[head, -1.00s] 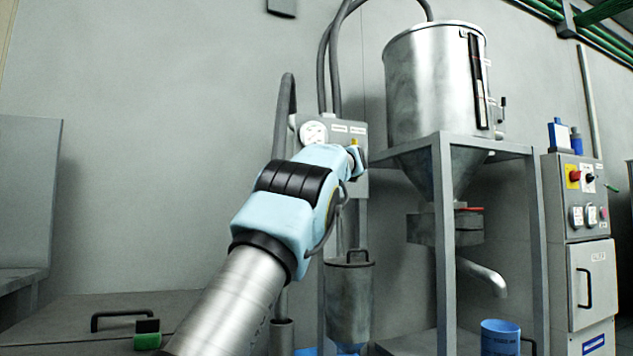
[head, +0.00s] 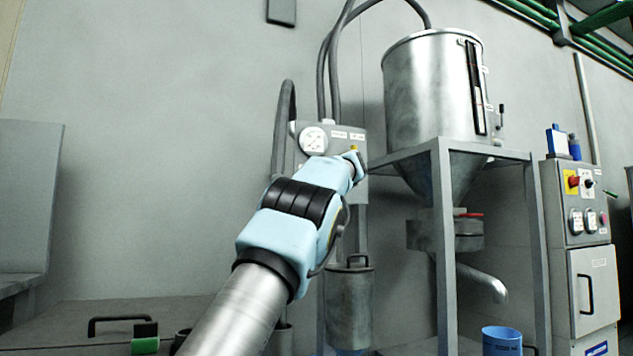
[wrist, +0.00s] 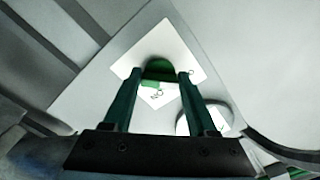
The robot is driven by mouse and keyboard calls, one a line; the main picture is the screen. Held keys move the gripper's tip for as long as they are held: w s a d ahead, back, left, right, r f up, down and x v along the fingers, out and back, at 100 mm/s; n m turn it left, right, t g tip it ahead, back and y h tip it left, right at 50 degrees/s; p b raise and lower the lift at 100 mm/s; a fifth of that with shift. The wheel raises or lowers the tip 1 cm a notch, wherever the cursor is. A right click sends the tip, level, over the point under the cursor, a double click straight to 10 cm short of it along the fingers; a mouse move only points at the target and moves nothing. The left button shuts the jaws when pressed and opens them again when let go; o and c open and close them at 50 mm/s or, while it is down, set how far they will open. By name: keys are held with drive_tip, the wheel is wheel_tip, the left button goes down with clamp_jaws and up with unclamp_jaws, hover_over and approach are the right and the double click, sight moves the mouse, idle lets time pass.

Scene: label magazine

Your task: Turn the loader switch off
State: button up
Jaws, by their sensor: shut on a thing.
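The loader's grey control box (head: 345,135) is on the wall side, left of the steel hopper, in the head view. My gripper (head: 356,163) is at its lower right part, and my wrist hides what it holds there. In the wrist view my gripper (wrist: 162,73) has its two dark fingers shut on a green switch knob (wrist: 159,66). The knob sits on a white plate (wrist: 185,48) fixed to a grey face. A small mark is by the right fingertip. The knob's exact pointing direction is hard to tell.
A round gauge (head: 313,140) is on the same box. The steel hopper (head: 425,95) on its grey frame (head: 445,260) stands to the right. A cabinet (head: 590,270) with knobs is at far right. Hoses (head: 335,60) run above the box.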

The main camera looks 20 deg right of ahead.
drive_tip(key=o, duration=1.4)
drive_tip(key=shift+c, duration=0.2)
drive_tip(key=s+d+b, duration=0.1)
drive_tip(key=s+b, duration=0.3)
drive_tip(key=s, duration=0.6)
drive_tip(key=shift+s+d+b, duration=0.15)
drive_tip(key=shift+s+b, duration=0.15)
drive_tip(key=shift+s+f, duration=0.1)
